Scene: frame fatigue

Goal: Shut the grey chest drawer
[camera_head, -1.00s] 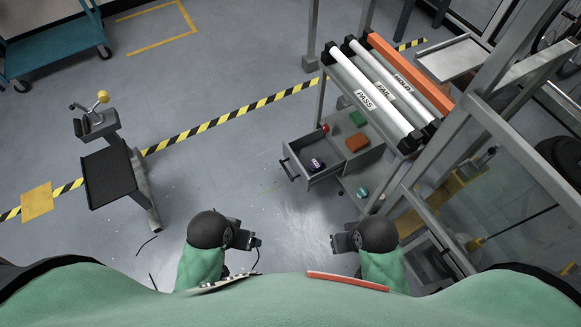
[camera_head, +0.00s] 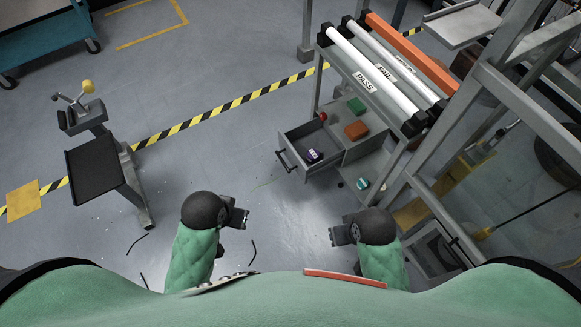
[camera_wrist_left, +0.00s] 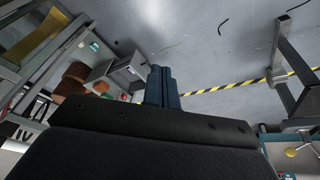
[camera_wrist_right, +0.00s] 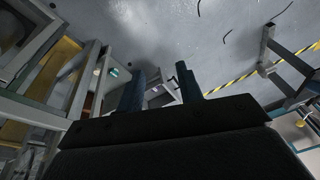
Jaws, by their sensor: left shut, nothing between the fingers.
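The grey chest drawer (camera_head: 296,160) stands pulled out to the left from the grey chest under the roller rack, with its dark handle (camera_head: 285,161) at the left end. A small dark purple item (camera_head: 314,155) lies inside it. The drawer also shows in the left wrist view (camera_wrist_left: 122,72) and, partly hidden by the fingers, in the right wrist view (camera_wrist_right: 158,97). My left gripper (camera_head: 244,217) is shut and empty, nearer to me than the drawer and left of it. My right gripper (camera_head: 334,235) is open and empty, nearer to me than the drawer. Neither appears to touch it.
On the chest beside the drawer lie a green block (camera_head: 356,105), an orange block (camera_head: 356,130) and a red item (camera_head: 322,117). A teal item (camera_head: 363,184) sits lower. The metal frame (camera_head: 440,205) stands at right, a black-topped stand (camera_head: 100,167) at left. The floor between is mostly clear.

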